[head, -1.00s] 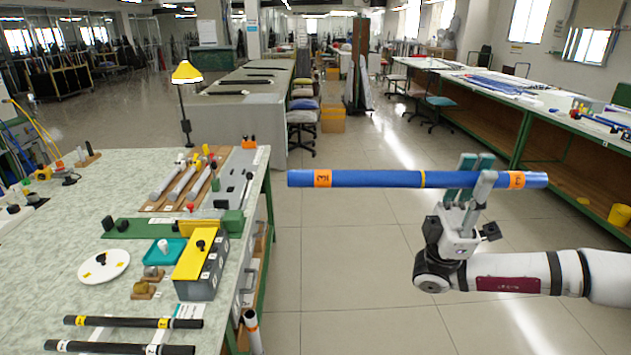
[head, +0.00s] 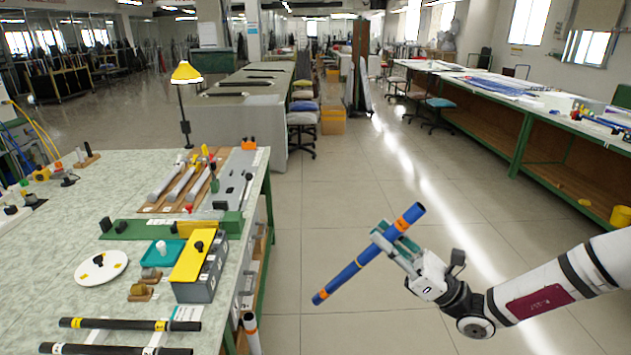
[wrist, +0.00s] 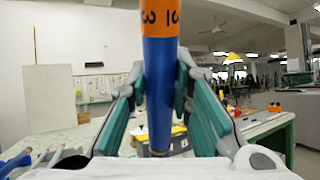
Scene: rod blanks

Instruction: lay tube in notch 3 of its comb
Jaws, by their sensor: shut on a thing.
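A blue tube (head: 343,280) has orange bands near its ends and a thin yellow ring. My gripper (head: 393,243) is shut on it, nearer its upper orange-banded end. In the head view the tube is in the air over the aisle, right of the green-topped bench (head: 62,224), tilted with its lower end to the left. In the wrist view the tube (wrist: 158,65) stands between the fingers (wrist: 160,90), an orange marked band above them. I cannot make out which item is the tube's comb, or its notch 3.
On the bench, grey rods (head: 167,182) lie on a wooden rack, and two black rods (head: 120,324) lie at the near edge. A grey box with yellow lid (head: 190,262), a teal tray (head: 150,253) and a white disc (head: 101,267) stand between. The aisle floor is clear.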

